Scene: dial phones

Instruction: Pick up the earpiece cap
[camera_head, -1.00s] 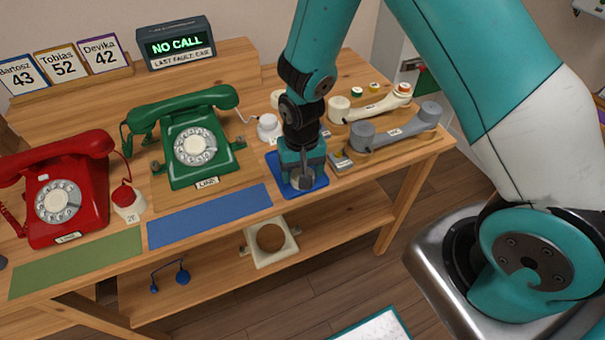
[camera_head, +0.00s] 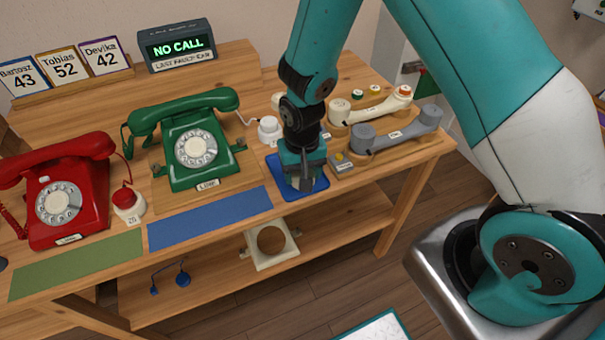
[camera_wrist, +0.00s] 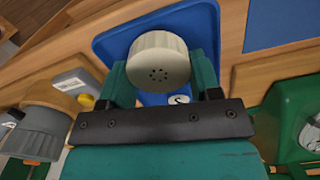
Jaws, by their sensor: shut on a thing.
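The earpiece cap (camera_wrist: 158,62) is a round, pale cream piece with ribbed sides and a cluster of small holes in its face. In the wrist view it sits between the two teal fingers of my gripper (camera_wrist: 161,78), which is shut on it. The cap is over a blue tray (camera_wrist: 112,42); I cannot tell whether it touches the tray. In the head view my gripper (camera_head: 302,180) points down over the blue tray (camera_head: 319,187), and my arm hides most of the cap.
A grey handset (camera_head: 395,132) and a cream handset (camera_head: 370,107) lie right of my gripper, with a small grey box (camera_head: 341,166) close beside the tray. A green phone (camera_head: 195,148) and red phone (camera_head: 58,200) stand left. A blue mat (camera_head: 210,218) lies clear.

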